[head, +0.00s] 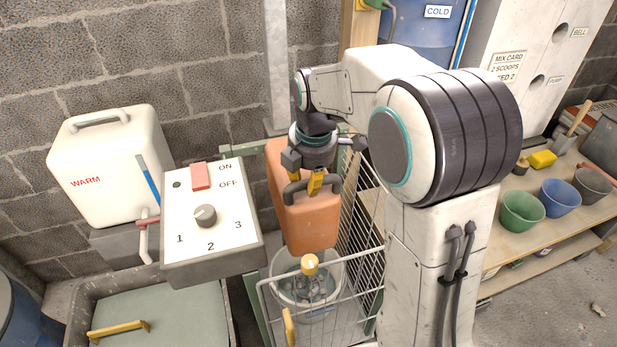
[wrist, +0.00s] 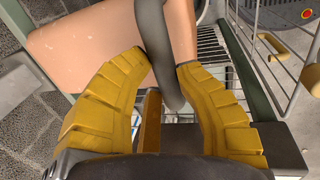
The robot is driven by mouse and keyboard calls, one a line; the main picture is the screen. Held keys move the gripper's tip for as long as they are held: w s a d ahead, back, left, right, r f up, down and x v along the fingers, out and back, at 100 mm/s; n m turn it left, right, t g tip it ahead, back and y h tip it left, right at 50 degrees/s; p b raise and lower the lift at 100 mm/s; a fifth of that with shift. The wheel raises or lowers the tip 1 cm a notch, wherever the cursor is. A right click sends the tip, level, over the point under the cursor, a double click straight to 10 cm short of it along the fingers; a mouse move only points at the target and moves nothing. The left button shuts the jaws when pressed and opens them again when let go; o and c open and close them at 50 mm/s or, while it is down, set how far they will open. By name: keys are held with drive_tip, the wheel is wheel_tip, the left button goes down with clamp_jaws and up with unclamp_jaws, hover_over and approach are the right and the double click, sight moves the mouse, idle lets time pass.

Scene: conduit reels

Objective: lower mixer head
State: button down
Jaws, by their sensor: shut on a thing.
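The orange mixer head (head: 302,225) stands over the bucket in the middle of the head view, its long body reaching up and back. My gripper (head: 304,184) is shut on the dark grey handle (head: 298,190) on its front face. In the wrist view, the yellow fingers (wrist: 160,80) lie on both sides of the grey handle (wrist: 157,40), with the orange housing (wrist: 85,45) behind. A grey bucket (head: 283,292) sits below the head. The head's hinge is hidden.
A wire guard (head: 350,270) with a yellow handle stands around the bucket. A control box (head: 212,222) with a red switch and dial is at left, beside a white WARM tank (head: 108,165). A shelf with green (head: 522,210) and blue bowls (head: 560,197) is at right.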

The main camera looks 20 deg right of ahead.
drive_tip(key=c, duration=1.3)
unclamp_jaws()
drive_tip(key=shift+s+f, duration=0.2)
drive_tip(key=shift+f, duration=0.25)
drive_tip(key=shift+c, duration=0.2)
drive_tip(key=shift+o, duration=0.7)
drive_tip(key=shift+w, duration=0.1)
drive_tip(key=o, duration=0.4)
drive_tip(key=shift+r, duration=0.15)
drive_tip(key=shift+c, duration=0.2)
drive_tip(key=shift+w, duration=0.1)
drive_tip(key=v, duration=1.2)
